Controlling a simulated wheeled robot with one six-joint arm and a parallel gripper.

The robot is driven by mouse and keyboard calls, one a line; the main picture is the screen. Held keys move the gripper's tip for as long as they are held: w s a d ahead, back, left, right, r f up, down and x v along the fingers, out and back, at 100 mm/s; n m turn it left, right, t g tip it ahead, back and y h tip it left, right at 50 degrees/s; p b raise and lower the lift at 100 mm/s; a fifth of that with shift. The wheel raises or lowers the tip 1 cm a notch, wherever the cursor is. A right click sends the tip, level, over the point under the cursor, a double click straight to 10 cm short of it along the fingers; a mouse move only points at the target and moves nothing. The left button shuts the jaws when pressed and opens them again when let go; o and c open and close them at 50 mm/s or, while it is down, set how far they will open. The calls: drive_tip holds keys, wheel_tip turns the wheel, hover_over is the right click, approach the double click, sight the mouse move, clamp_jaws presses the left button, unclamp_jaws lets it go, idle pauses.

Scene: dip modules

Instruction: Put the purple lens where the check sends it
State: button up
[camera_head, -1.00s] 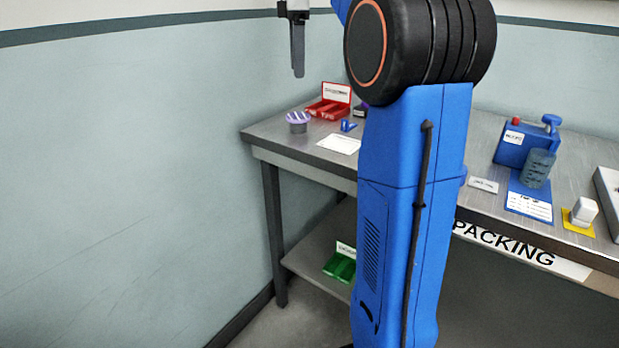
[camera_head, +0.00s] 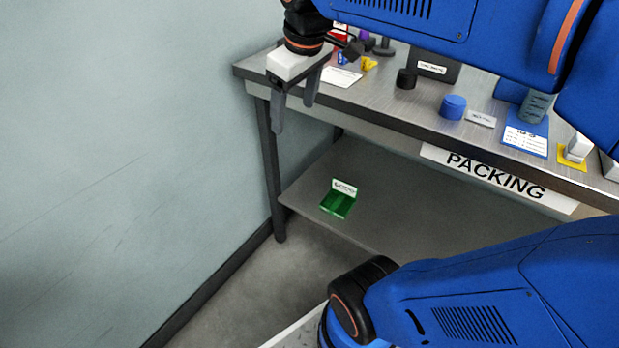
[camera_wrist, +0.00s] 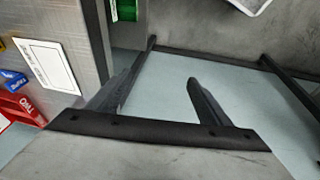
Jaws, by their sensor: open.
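My gripper (camera_head: 293,116) hangs open and empty at the left front corner of the steel table; both fingers also show apart in the wrist view (camera_wrist: 168,88). I cannot pick out the purple lens for sure. A small purple thing (camera_head: 364,36) shows at the back of the table, partly hidden by my arm. The striped purple-topped tub seen earlier at the table's left end is not visible now; my gripper and arm cover that area. A green tray (camera_head: 337,204) with a label stands on the lower shelf. A red tray (camera_wrist: 18,107) shows in the wrist view.
A white card (camera_head: 341,77), a yellow piece (camera_head: 369,64), a black cylinder (camera_head: 406,79) and a blue cylinder (camera_head: 453,107) are on the table (camera_head: 395,108). A white block on a yellow pad (camera_head: 571,163) is at right. The lower shelf (camera_head: 390,215) is mostly bare.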

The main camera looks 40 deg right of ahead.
drive_tip(key=s+a+f+m+t, duration=0.1)
drive_tip(key=s+a+f+m, duration=0.1)
drive_tip(key=s+f, duration=0.7)
wheel_tip(320, 180, down, 4)
drive_tip(key=shift+a+r+m, duration=0.1)
drive_tip(key=shift+a+m, duration=0.2)
drive_tip(key=shift+m, duration=0.6)
